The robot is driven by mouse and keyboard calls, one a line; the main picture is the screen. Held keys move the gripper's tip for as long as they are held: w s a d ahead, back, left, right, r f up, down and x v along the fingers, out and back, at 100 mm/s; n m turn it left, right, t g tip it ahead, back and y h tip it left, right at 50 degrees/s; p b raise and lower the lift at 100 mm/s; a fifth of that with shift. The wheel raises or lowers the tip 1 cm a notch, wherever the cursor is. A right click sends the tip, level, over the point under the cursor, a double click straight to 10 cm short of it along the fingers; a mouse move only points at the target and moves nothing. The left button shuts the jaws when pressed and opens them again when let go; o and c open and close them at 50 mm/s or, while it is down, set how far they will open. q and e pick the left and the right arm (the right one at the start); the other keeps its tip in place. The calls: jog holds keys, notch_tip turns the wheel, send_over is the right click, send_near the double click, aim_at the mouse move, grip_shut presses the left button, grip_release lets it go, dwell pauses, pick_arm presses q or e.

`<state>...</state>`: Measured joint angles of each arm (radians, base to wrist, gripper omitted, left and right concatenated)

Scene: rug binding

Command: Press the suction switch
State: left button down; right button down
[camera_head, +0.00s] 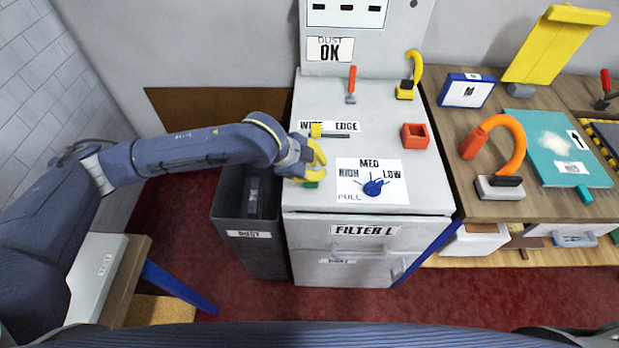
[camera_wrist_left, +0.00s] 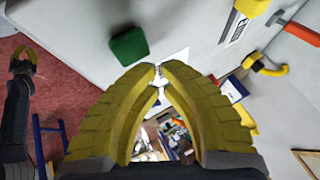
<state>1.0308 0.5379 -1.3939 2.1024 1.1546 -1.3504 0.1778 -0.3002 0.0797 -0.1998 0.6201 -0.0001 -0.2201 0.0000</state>
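A small green block (camera_head: 312,184), probably the suction switch, sits on the white cabinet top near its left edge. In the left wrist view the green block (camera_wrist_left: 129,45) stands out from the pale surface, just beyond and left of my fingertips. My left gripper (camera_head: 318,160) is over the cabinet's left side, right by the green block and partly covering it in the head view. Its yellow fingers meet at the tips (camera_wrist_left: 160,70) with nothing between them; I see a gap between tips and block. My right gripper (camera_wrist_left: 22,58) shows small at the left of the left wrist view.
A blue knob (camera_head: 375,187) on a HIGH/MED/LOW label is right of the green block. A red box (camera_head: 414,136), a red-handled tool (camera_head: 351,84) and a yellow hooked tool (camera_head: 411,76) are on the cabinet. A grey dust bin (camera_head: 248,251) stands left. A cluttered wooden bench (camera_head: 450,120) is at right.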

pick_arm(q)
jog(key=shift+f, duration=0.1)
dwell(0.3)
jog(key=shift+f, duration=0.35)
jog(key=shift+f, duration=0.55)
dwell(0.9)
jog(key=shift+r, duration=1)
jog(key=shift+r, duration=3)
jog(key=shift+w, duration=0.1)
